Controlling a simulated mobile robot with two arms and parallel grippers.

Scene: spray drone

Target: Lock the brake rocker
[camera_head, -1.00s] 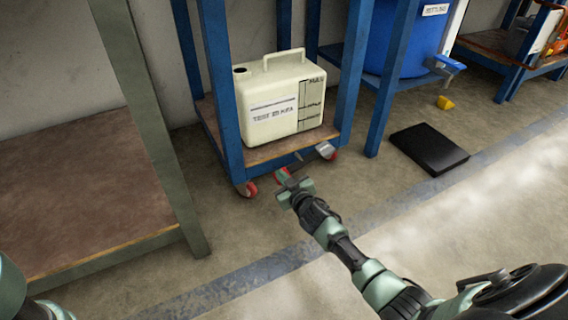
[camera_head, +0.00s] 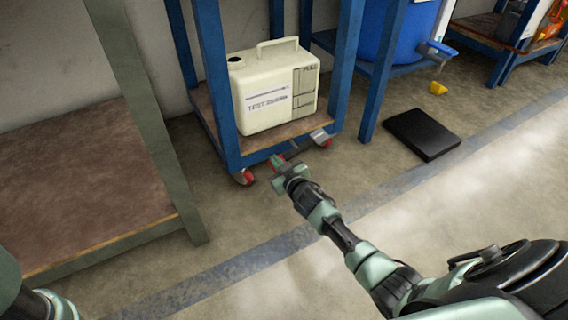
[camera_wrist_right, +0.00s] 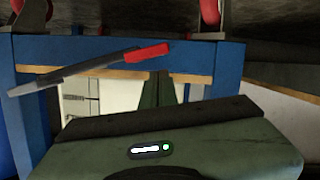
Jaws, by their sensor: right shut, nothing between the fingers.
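The brake rocker is a tilted bar with a red end (camera_wrist_right: 147,53) and a long grey end (camera_wrist_right: 75,73), seen in the right wrist view in front of the cart's lower frame. In the head view its grey plate (camera_head: 320,136) shows at the cart's front right corner, and its red end (camera_head: 277,161) shows lower at the left. My right gripper (camera_wrist_right: 158,76) is shut and empty, its fingertips close to the red end; I cannot tell whether they touch. In the head view the right gripper (camera_head: 282,168) partly covers the red end. My left gripper is out of view.
The blue cart (camera_head: 230,130) stands on red caster wheels (camera_head: 244,177) and bears a cream canister (camera_head: 270,95). A brown-topped bench (camera_head: 70,190) is at the left. A black slab (camera_head: 423,134) and a yellow piece (camera_head: 438,88) lie on the floor at the right. Floor in front is clear.

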